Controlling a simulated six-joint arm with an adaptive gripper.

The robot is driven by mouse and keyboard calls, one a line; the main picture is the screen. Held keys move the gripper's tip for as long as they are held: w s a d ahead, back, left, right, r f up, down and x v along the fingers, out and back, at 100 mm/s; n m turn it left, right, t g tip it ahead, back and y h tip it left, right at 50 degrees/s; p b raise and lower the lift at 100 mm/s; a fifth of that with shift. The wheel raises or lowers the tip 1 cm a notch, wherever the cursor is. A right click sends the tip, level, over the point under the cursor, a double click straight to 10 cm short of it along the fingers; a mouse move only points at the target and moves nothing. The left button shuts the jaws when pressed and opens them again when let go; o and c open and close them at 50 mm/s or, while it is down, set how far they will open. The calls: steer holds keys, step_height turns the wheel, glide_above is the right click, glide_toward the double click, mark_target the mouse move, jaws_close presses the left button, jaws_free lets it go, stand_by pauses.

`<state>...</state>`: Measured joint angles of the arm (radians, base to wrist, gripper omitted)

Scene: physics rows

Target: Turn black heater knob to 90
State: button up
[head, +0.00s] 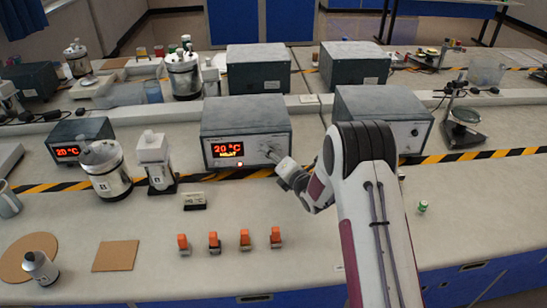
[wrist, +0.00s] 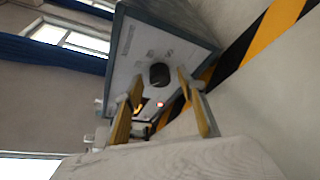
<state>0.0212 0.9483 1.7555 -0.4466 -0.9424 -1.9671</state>
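The heater is a grey box (head: 245,115) with a white front, and its lit display (head: 228,150) reads 20 °C. The black knob (wrist: 160,74) is round and shows on the heater's front in the wrist view. My gripper (head: 272,153) is at the right part of the heater's front. In the wrist view my gripper (wrist: 160,78) is open, with one finger on each side of the knob and gaps between. I cannot tell whether the fingertips reach around the knob or stop short of it.
A red light (head: 240,164) glows below the display. A similar grey box (head: 385,112) stands to the right behind my arm. A white bottle (head: 154,158) and a metal vessel (head: 106,170) stand left. Several orange-topped items (head: 245,240) stand in front. Striped tape (head: 465,157) crosses the bench.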

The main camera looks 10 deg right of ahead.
steer(key=c, duration=1.1)
steer(key=shift+c, duration=0.2)
steer(key=shift+f+m, duration=0.1)
steer(key=shift+m, duration=0.2)
steer(key=m, duration=0.1)
steer(key=m+t+y, duration=0.1)
steer(key=m, duration=0.2)
steer(key=shift+d+f+t+y, duration=0.15)
steer(key=shift+f+t+y, duration=0.15)
steer(key=shift+t, duration=0.1)
steer(key=m+t, duration=0.1)
steer(key=m, duration=0.1)
steer(key=m+t, duration=0.1)
steer(key=m, duration=0.1)
steer(key=shift+m+y, duration=0.3)
steer(key=shift+m, duration=0.1)
